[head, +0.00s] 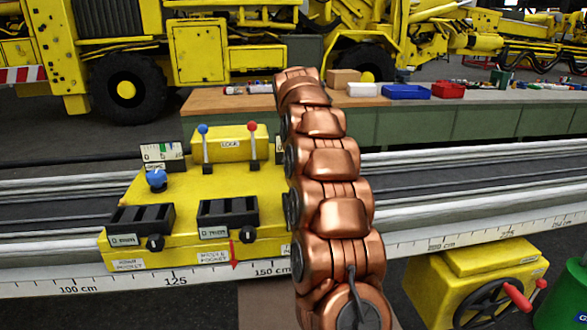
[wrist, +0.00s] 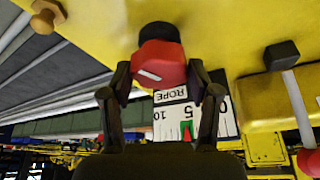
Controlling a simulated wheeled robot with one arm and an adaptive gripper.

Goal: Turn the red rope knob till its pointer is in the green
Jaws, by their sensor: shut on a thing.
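The red rope knob (wrist: 160,65) sits on the yellow panel in the wrist view, with a white mark on its face. My gripper (wrist: 158,70) is shut on the knob, one fingertip on each side. The ROPE label (wrist: 171,96) is beside the knob. The white rope scale (wrist: 167,123) with 0, 5 and 10 lies between my fingers, partly hidden by them. A small green patch (wrist: 187,132) shows on it; I cannot tell exactly where the pointer stands. In the head view my arm hides the knob and my gripper.
The yellow control box (head: 190,190) carries a blue knob (head: 156,178), a blue-tipped lever (head: 204,145) and a red-tipped lever (head: 252,145). A red-tipped lever (wrist: 305,130) also stands at the right in the wrist view. A yellow box with a handwheel (head: 490,300) is at lower right.

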